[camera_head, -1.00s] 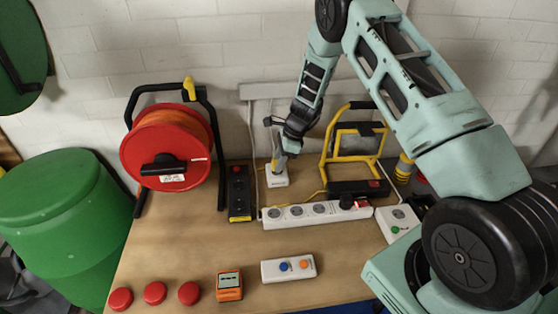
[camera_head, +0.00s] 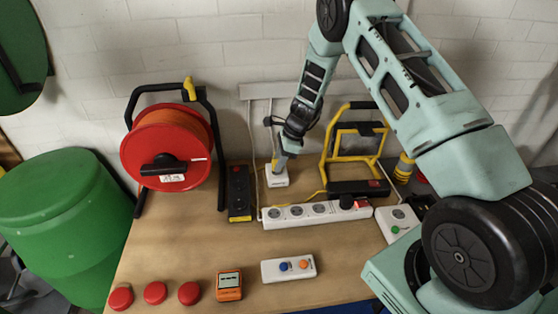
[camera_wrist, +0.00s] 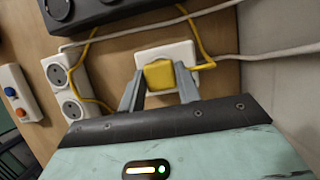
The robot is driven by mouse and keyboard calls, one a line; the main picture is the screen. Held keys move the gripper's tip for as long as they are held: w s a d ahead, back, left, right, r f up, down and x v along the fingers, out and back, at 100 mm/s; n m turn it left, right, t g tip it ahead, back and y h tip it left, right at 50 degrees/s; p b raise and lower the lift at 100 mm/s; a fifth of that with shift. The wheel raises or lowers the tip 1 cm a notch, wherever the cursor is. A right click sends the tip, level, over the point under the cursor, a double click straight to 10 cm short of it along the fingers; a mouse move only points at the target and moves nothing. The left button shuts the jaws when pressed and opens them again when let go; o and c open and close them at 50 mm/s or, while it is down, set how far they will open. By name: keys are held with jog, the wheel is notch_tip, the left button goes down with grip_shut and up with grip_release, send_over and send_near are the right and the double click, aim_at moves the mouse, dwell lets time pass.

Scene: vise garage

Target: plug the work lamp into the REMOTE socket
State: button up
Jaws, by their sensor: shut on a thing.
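The work lamp (camera_head: 355,146), with a yellow frame and dark head, stands at the back of the bench. My gripper (camera_head: 281,162) is at a small white socket box (camera_head: 277,180) left of the lamp. In the wrist view my gripper (camera_wrist: 160,74) is shut on a yellow plug (camera_wrist: 158,75), which has a yellow cable. The plug is at the face of the white socket box (camera_wrist: 181,50). I cannot tell whether it is fully seated; its pins are hidden. No REMOTE label is readable.
A white power strip (camera_head: 296,214) lies in front, with a black plug and red switch at its right end. A red cable reel (camera_head: 168,145), black strip (camera_head: 239,193) and white two-button box (camera_head: 288,268) are nearby.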

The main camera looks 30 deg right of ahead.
jog(key=shift+f+b, duration=0.45)
jog(key=shift+f, duration=0.15)
jog(key=o, duration=1)
jog(key=shift+r, duration=0.1)
jog(key=b+v, duration=0.3)
jog(key=v, duration=1.4)
jog(key=shift+r+b, duration=0.1)
jog(key=shift+b, duration=0.25)
